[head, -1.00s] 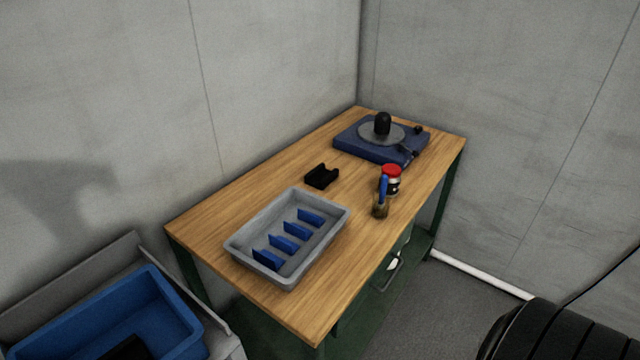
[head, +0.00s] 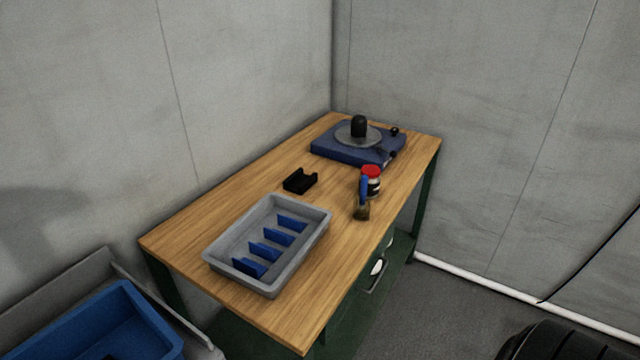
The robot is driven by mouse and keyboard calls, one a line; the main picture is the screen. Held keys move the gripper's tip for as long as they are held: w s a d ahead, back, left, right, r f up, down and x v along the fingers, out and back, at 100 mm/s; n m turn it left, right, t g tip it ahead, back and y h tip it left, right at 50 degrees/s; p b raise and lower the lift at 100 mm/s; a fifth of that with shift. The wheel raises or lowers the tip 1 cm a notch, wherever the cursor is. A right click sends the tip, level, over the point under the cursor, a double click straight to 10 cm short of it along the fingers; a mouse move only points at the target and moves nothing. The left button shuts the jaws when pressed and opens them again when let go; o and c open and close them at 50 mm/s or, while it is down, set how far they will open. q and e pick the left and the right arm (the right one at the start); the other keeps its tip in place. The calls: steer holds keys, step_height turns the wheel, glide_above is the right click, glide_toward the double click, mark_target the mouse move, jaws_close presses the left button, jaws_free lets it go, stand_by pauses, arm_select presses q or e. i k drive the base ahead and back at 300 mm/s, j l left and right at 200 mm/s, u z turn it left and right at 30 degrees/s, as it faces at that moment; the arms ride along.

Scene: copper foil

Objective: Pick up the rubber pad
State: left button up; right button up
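I cannot single out the rubber pad with certainty. A small black notched block (head: 300,181) lies on the wooden tabletop behind the grey tray. A dark patch (head: 112,356) shows at the bottom edge of the picture inside the blue bin (head: 85,325); too little of it shows to name it. Neither of my grippers is in the head view.
The wooden workbench (head: 180,239) stands in a wall corner. On it are a grey tray (head: 212,256) with blue dividers, a blue turntable device (head: 330,146), a red-lidded jar (head: 372,180) and a blue-handled brush (head: 363,195). A black ribbed object (head: 560,343) is at lower right.

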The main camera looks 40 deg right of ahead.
mark_target(298, 183)
steer(key=j+z, duration=0.15)
steer(key=z, duration=0.25)
steer(key=j+z, duration=0.15)
steer(key=z, duration=0.2)
steer(key=j+z, duration=0.15)
steer(key=z, duration=0.25)
